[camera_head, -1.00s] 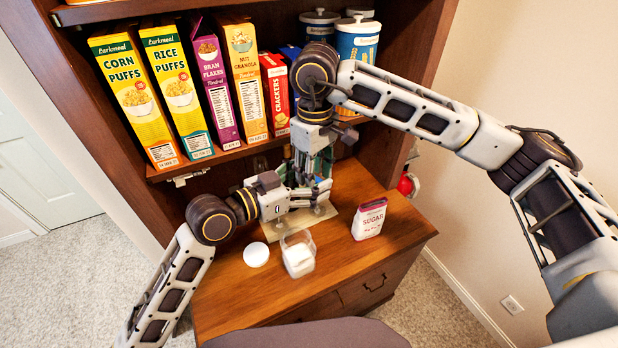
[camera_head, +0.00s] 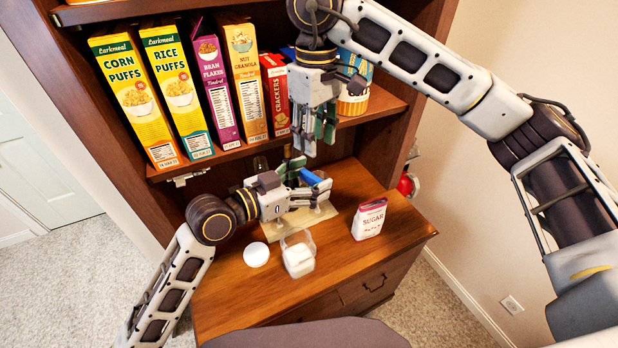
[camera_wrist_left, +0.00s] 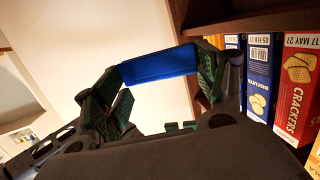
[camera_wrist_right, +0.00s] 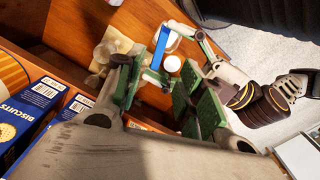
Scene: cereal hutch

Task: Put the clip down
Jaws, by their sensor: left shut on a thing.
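The blue clip (camera_head: 311,177) is a flat bar held between the fingertips of my left gripper (camera_head: 308,187), above the hutch counter. The clip spans the two fingers in the left wrist view (camera_wrist_left: 158,66). It also shows in the right wrist view (camera_wrist_right: 161,46). My right gripper (camera_head: 319,130) is higher, in front of the lower shelf, with its fingers apart and nothing between them. In the right wrist view its green-padded fingers (camera_wrist_right: 158,92) frame the left gripper below. A pale item (camera_head: 328,212) lies on the counter beneath the left gripper, partly hidden.
On the wooden counter (camera_head: 225,300) stand an open clear container (camera_head: 299,262) with white contents, a round white lid (camera_head: 256,254) and a sugar pack (camera_head: 369,219). Cereal boxes (camera_head: 180,95) and a crackers box (camera_head: 276,95) fill the shelf above. The counter's front left is clear.

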